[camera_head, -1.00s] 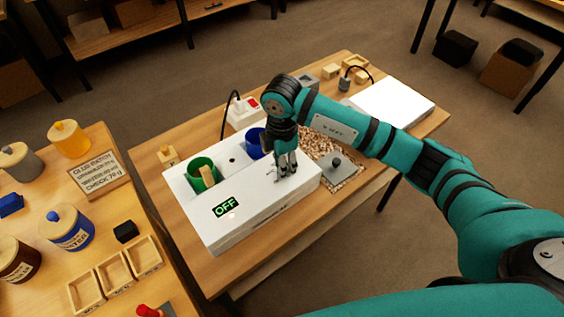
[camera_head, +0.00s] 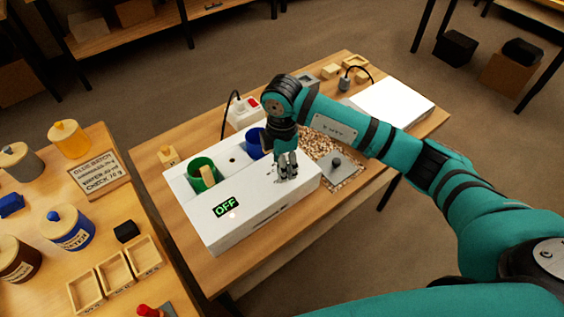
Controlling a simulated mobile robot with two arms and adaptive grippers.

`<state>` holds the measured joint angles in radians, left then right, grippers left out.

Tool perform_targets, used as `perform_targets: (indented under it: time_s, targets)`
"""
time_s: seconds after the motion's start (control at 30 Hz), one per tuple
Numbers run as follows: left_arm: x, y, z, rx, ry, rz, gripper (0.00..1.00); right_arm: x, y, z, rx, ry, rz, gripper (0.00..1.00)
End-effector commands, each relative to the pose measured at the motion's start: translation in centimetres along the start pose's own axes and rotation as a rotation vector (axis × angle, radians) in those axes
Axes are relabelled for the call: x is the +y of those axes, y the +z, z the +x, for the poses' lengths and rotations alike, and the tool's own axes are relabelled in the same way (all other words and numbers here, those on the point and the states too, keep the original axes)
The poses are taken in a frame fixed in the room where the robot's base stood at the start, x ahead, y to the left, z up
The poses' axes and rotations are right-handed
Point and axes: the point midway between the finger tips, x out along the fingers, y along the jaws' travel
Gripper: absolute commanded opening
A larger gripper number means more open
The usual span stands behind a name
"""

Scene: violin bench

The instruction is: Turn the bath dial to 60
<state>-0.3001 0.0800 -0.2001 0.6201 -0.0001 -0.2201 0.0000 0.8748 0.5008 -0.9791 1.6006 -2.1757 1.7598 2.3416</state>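The white bath (camera_head: 250,222) stands on the middle table, its green display (camera_head: 226,207) reading OFF. A green pot (camera_head: 203,173) and a blue pot (camera_head: 254,143) sit in its top. My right gripper (camera_head: 287,172) points down at the right end of the bath's top, its fingers at or just above the surface. The dial cannot be made out; the gripper may hide it. Whether the fingers are closed on anything is too small to tell. My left gripper is not in view.
A power strip with a red switch (camera_head: 246,112) stands behind the bath. A grey plate with a knob (camera_head: 337,168) lies among wood chips to the right. A white slab (camera_head: 393,103) lies at the far right. Jars and trays (camera_head: 86,291) fill the left table.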

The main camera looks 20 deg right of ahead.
Motion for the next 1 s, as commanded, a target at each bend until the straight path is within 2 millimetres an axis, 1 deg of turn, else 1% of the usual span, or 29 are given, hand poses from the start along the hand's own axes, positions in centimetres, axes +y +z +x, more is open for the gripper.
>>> perform_targets:
  time_s: [0.13, 0.27, 0.5, 0.6, 0.7, 0.83, 1.0]
  targets:
    - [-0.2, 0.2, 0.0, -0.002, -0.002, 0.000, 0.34, 0.0, 0.0, -0.3, 0.000, 0.000, -0.001, 0.51]
    - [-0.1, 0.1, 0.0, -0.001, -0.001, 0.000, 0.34, 0.1, -0.1, -1.8, 0.001, 0.002, -0.001, 0.51]
    - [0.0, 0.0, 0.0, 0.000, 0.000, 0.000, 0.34, 0.1, 0.0, -6.9, 0.001, 0.004, -0.001, 0.51]
    - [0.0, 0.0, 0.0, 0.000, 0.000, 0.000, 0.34, 0.1, 0.0, -8.9, 0.001, 0.003, -0.001, 0.51]
    - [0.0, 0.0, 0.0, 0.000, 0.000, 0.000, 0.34, 0.1, 0.0, -10.4, 0.000, 0.002, -0.001, 0.51]
    - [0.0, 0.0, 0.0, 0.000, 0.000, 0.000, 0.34, 0.0, 0.0, -11.6, 0.000, 0.001, 0.000, 0.51]
    - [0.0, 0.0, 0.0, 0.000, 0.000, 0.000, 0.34, 0.0, 0.0, -12.0, 0.000, -0.001, 0.000, 0.51]
